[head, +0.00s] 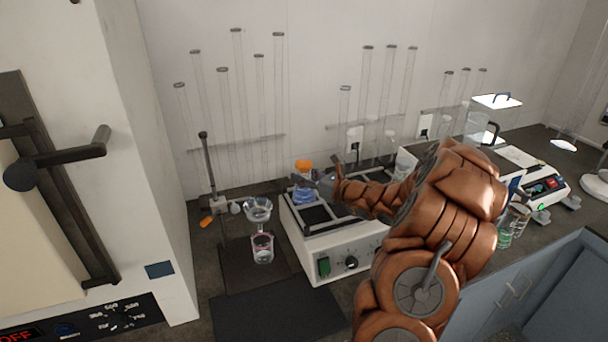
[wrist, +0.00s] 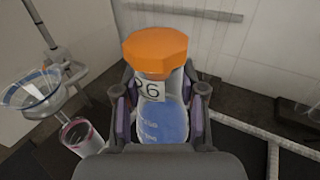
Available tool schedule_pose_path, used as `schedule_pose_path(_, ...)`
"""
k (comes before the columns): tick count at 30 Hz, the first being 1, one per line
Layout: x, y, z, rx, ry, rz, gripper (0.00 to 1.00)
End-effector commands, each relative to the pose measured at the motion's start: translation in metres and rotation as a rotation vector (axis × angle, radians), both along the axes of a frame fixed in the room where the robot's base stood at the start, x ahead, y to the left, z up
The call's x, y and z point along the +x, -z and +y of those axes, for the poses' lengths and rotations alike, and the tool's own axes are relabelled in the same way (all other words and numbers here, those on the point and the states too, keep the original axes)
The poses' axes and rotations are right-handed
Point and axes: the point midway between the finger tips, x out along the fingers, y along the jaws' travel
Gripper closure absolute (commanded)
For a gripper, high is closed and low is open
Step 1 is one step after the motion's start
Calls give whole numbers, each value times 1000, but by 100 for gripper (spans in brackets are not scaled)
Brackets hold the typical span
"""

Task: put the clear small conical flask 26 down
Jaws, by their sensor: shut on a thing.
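The clear small conical flask (head: 303,193) has an orange cap and blue liquid inside. My gripper (head: 326,186) is shut on it, at the left back part of the white shaker's frame in the head view.
A dark mat (head: 275,315) lies clear in front. A balance (head: 545,186) stands far right.

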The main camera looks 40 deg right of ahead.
Motion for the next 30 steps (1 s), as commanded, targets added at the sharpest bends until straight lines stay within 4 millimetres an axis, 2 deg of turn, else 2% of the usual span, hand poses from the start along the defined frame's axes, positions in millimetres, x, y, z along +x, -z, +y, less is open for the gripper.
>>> schedule_pose_path(9, 0, 3, 0, 1, 1, -2, 100)
schedule_pose_path(10, 0, 2, 0, 1, 1, -2, 58)
schedule_pose_path(17, 0, 2, 0, 0, 0, -1, 35)
schedule_pose_path(30, -5, 0, -2, 0, 2, -1, 35)
